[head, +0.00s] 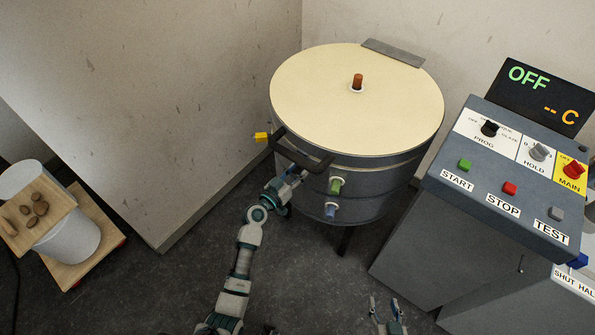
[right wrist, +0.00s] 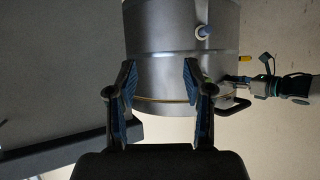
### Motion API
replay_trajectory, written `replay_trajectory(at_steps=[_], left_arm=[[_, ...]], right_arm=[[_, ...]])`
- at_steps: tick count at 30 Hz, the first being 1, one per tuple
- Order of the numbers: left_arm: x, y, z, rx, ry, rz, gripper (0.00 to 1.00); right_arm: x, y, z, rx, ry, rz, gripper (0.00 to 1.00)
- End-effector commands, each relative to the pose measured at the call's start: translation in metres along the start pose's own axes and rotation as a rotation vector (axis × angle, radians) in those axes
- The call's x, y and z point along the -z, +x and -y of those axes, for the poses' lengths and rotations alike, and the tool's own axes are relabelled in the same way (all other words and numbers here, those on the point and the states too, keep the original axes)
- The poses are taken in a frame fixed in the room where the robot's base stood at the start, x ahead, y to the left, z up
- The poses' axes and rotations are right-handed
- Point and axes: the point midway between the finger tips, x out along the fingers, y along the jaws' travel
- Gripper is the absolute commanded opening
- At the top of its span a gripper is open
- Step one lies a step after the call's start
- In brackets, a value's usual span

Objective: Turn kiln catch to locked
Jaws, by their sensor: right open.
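The kiln (head: 365,180) is a round grey drum with a cream lid (head: 330,95) lying closed on it. A black handle (head: 301,155) sticks out at its front left. A small yellow piece (head: 261,137) sits at its left side; I cannot tell for certain that it is the catch. My left gripper (head: 290,184) is at the kiln's front, just below the handle; its fingers are too small and dark to read. My right gripper (head: 384,303) is open and empty, low in front of the kiln. In the right wrist view its fingers (right wrist: 160,66) stand apart before the drum.
Green (head: 336,185) and blue (head: 330,210) knobs stick out of the kiln's front. A control panel (head: 500,190) reading OFF stands at right. At left, a white bucket (head: 70,240) bears a board with brown lumps. Walls close in behind; the floor between is clear.

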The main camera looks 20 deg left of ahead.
Motion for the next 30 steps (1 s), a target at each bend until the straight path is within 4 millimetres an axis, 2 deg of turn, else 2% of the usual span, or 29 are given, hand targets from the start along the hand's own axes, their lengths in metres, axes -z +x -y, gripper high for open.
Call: replay_trajectory(at_steps=[16,30], left_arm=[[0.005,0.001,0.003,-0.001,-0.507,-0.006,0.06],[0.006,0.001,0.006,-0.001,-0.953,-0.010,0.06]], right_arm=[[-0.020,-0.009,-0.004,-0.011,-0.001,0.129,0.52],[-0.044,-0.025,-0.009,-0.023,-0.001,0.286,0.52]])
